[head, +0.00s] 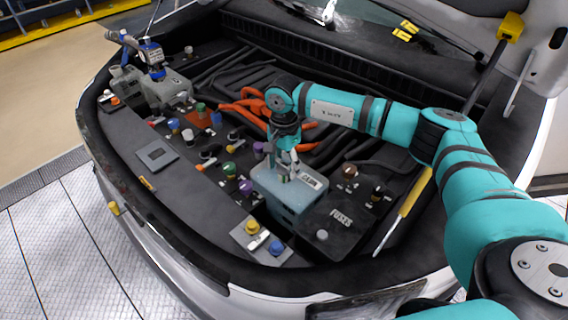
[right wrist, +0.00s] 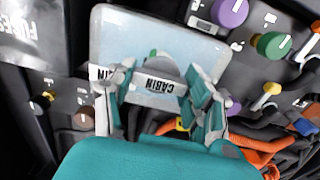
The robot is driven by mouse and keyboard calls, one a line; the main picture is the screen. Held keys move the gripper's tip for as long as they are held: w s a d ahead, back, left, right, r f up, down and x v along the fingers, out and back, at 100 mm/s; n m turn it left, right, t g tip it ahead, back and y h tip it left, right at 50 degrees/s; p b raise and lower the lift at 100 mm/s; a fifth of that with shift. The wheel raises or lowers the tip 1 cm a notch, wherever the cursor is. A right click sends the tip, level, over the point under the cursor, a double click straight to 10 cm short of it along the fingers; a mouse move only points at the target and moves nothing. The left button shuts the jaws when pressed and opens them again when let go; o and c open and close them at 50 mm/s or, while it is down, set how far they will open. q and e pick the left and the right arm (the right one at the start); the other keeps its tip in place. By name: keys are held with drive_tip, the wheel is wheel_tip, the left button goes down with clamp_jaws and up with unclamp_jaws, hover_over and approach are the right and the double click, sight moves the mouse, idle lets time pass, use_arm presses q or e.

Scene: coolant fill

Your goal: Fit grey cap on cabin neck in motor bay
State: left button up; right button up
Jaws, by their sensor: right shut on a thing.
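The pale blue cabin tank (head: 277,187) sits in the motor bay, left of the black fuse box. My right gripper (head: 284,176) is over the tank's top, pointing down. In the right wrist view my gripper (right wrist: 160,78) has its two fingers on either side of a grey round cap (right wrist: 163,66), shut on it. The cap is at the neck; the neck itself is hidden, so I cannot tell whether it is seated. My left gripper is not in view.
The fuse box (head: 340,218) stands close to the tank's right. Several coloured caps, such as a purple one (head: 246,187) and a yellow one (head: 252,227), lie around it. Orange hoses (head: 240,110) run behind. A grey tank with a blue nozzle (head: 152,52) is at far left.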

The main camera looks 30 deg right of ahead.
drive_tip(key=shift+f, duration=0.1)
idle(0.5)
idle(0.3)
drive_tip(key=shift+m+b, duration=0.3)
drive_tip(key=shift+m, duration=1.3)
drive_tip(key=m, duration=0.2)
drive_tip(key=shift+m, duration=0.4)
drive_tip(key=shift+s+m, duration=0.1)
drive_tip(key=shift+m, duration=1.7)
